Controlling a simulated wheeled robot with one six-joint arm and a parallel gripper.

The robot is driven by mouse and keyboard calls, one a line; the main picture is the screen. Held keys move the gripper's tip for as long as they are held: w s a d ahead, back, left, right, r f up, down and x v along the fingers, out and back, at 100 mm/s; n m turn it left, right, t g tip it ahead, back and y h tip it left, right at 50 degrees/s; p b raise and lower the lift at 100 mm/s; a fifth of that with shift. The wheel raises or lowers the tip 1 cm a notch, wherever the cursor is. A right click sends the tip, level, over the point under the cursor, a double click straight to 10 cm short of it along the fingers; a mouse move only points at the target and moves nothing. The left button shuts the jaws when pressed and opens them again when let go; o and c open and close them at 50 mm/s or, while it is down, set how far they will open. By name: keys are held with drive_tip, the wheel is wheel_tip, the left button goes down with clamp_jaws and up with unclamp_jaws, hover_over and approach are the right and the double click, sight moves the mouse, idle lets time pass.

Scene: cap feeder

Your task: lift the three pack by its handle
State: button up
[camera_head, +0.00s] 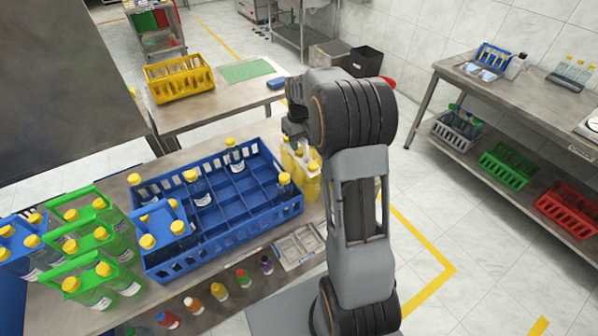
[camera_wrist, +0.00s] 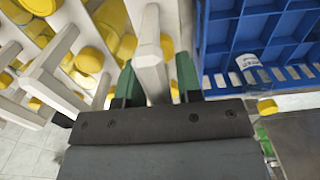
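A pack of yellow-capped yellow bottles (camera_head: 306,186) stands at the right end of the blue crate, partly hidden by my arm. In the wrist view its pale handle (camera_wrist: 152,50) runs between my gripper's (camera_wrist: 158,82) two green-padded fingers. A gap shows between the handle and the right finger; contact on the left side is unclear. My gripper (camera_head: 294,128) is down at the pack's top in the head view, its fingers mostly hidden. More pale handles (camera_wrist: 55,90) and yellow caps (camera_wrist: 90,60) lie to the left in the wrist view.
The blue divided crate (camera_head: 222,243) is close beside the pack and holds a few bottles. Green-handled packs (camera_head: 100,235) and a blue-handled pack (camera_head: 20,248) stand at the left. A yellow crate (camera_head: 180,80) stands on the table behind.

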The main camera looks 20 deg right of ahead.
clamp_jaws()
drive_tip(key=shift+r, duration=0.15)
idle(0.4)
